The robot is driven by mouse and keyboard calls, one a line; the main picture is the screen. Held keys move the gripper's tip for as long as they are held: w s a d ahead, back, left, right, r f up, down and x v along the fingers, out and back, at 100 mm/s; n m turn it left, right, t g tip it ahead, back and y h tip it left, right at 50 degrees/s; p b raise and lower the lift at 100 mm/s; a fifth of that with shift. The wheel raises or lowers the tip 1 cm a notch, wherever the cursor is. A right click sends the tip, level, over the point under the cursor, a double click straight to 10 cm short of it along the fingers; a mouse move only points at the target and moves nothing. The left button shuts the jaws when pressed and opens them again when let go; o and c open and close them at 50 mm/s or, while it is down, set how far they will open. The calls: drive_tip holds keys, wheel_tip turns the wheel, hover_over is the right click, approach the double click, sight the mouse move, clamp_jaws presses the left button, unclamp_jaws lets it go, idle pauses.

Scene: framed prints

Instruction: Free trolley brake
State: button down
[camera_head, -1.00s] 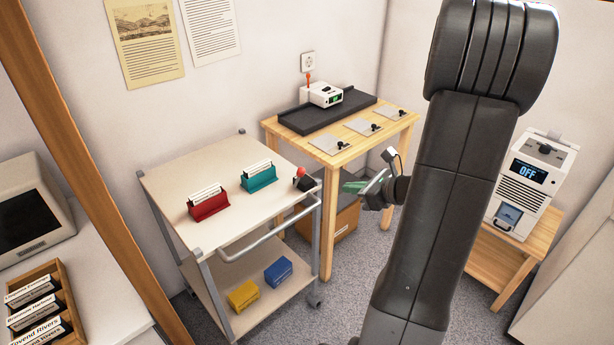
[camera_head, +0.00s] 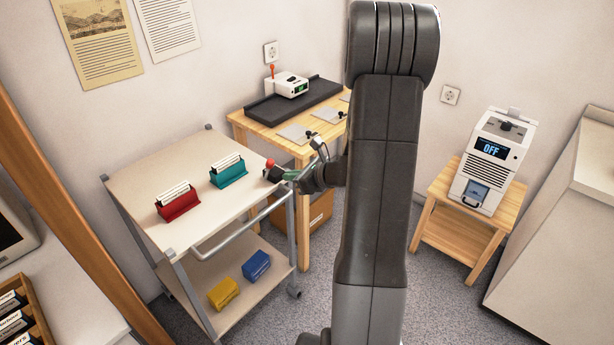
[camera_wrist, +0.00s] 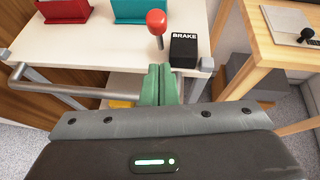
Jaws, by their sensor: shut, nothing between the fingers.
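The trolley (camera_head: 140,165) stands at the left with a cream top and grey metal legs. At its right corner a brake lever with a red ball knob (camera_wrist: 156,22) stands beside a black block marked BRAKE (camera_wrist: 184,48). The red knob also shows in the head view (camera_head: 270,163), close to my gripper (camera_head: 292,175). In the wrist view my gripper's green fingers (camera_wrist: 159,84) are shut and empty. They point at the trolley edge just below the lever in the picture; I cannot tell whether they touch anything.
A red holder (camera_head: 178,204) and a teal holder (camera_head: 228,172) with cards stand on the trolley top. The trolley's push handle (camera_wrist: 60,88) lies left of my fingers. A wooden table (camera_head: 245,124) stands close to the right. A device reading OFF (camera_head: 490,160) sits further right.

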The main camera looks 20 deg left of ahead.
sight(268, 171)
drive_tip(key=shift+w+a+r, duration=0.2)
drive_tip(key=shift+a+r, duration=0.2)
drive_tip(key=shift+a, duration=0.4)
drive_tip(key=shift+w+a+r, duration=0.15)
drive_tip(key=shift+a+r, duration=0.2)
drive_tip(key=shift+a, duration=0.4)
drive_tip(key=shift+r+p, duration=0.15)
drive_tip(key=shift+p, duration=0.3)
